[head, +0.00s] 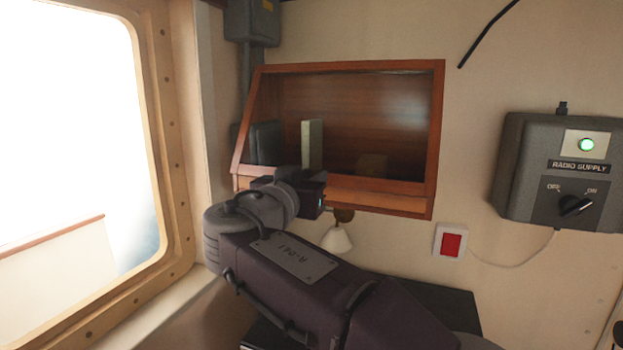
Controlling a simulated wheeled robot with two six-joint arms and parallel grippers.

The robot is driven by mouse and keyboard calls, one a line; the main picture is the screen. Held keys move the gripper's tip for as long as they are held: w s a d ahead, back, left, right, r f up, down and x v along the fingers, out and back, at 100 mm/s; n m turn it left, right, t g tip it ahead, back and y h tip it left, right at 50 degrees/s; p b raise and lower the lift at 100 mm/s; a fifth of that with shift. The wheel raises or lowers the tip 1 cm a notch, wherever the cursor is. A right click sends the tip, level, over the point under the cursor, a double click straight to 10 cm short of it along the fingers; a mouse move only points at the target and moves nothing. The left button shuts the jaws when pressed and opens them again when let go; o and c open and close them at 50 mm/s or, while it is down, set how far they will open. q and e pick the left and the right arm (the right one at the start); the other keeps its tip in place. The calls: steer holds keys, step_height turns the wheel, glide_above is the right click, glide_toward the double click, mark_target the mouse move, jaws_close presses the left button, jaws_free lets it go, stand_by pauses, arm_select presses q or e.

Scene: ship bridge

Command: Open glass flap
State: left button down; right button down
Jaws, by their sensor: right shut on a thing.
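The wall cabinet (437,130) is a wooden box in the middle of the head view, with a slanted left side. I cannot make out a clear pane; the glass flap seems to cover its front, and whether it stands ajar is unclear. A brown knob (344,214) shows at the middle of the lower front edge. My right gripper (325,201) is at this edge, by the knob, and seems shut on it; its fingers are mostly hidden by its own body. My left gripper is not in view.
A pale upright object (312,145) and a dark one stand inside the cabinet. A white cone-shaped thing (336,240) is below the knob. A red switch (451,245) and a radio supply box (560,170) are on the wall at right. A window (176,130) is at left.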

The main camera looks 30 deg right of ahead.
steer(key=shift+r, duration=0.25)
stand_by(0.6)
